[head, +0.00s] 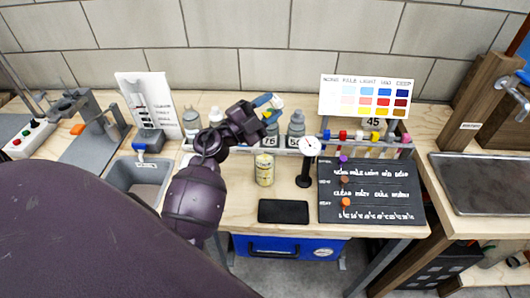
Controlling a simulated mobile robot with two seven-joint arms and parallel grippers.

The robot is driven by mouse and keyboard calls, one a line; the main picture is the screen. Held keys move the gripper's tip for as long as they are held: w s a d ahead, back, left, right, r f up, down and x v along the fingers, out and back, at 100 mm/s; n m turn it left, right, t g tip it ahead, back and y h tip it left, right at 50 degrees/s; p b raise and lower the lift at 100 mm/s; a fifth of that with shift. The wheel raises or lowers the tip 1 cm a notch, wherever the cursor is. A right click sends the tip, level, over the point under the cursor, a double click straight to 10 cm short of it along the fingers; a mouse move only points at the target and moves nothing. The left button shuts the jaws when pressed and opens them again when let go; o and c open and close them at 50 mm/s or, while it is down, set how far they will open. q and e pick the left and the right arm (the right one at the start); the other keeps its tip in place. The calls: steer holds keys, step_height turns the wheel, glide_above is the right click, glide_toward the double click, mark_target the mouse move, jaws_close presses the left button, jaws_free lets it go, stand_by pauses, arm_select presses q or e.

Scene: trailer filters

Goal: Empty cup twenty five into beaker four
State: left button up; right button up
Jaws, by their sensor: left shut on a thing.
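My left gripper (264,112) is over the back middle of the bench, in front of the row of grey bottles. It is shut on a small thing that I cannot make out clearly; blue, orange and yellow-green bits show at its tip. No label reading twenty five is legible. A cream, can-shaped container (264,170) stands upright on the bench below the gripper; I cannot read a four on it. My right gripper is out of view.
Grey bottles stand behind, over labels 75 (269,141) and 50 (294,141). A grey basin (140,172) is left.

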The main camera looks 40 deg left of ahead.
arm_select(q)
steer(key=shift+r, duration=0.15)
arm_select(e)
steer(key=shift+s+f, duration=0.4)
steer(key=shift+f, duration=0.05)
arm_select(q)
steer(key=shift+s+r+t+b, duration=0.1)
steer(key=shift+r+t+b, duration=0.15)
steer(key=shift+t+b, duration=0.2)
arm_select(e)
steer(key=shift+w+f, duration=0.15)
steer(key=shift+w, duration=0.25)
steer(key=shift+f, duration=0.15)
arm_select(q)
steer(key=shift+r, duration=0.1)
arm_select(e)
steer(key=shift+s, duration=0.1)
arm_select(q)
steer(key=shift+r+t+h+b, duration=0.2)
steer(key=shift+t+h+b, duration=0.1)
steer(key=shift+b, duration=0.15)
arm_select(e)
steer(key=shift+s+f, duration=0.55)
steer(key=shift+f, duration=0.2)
arm_select(q)
steer(key=shift+s+r, duration=0.1)
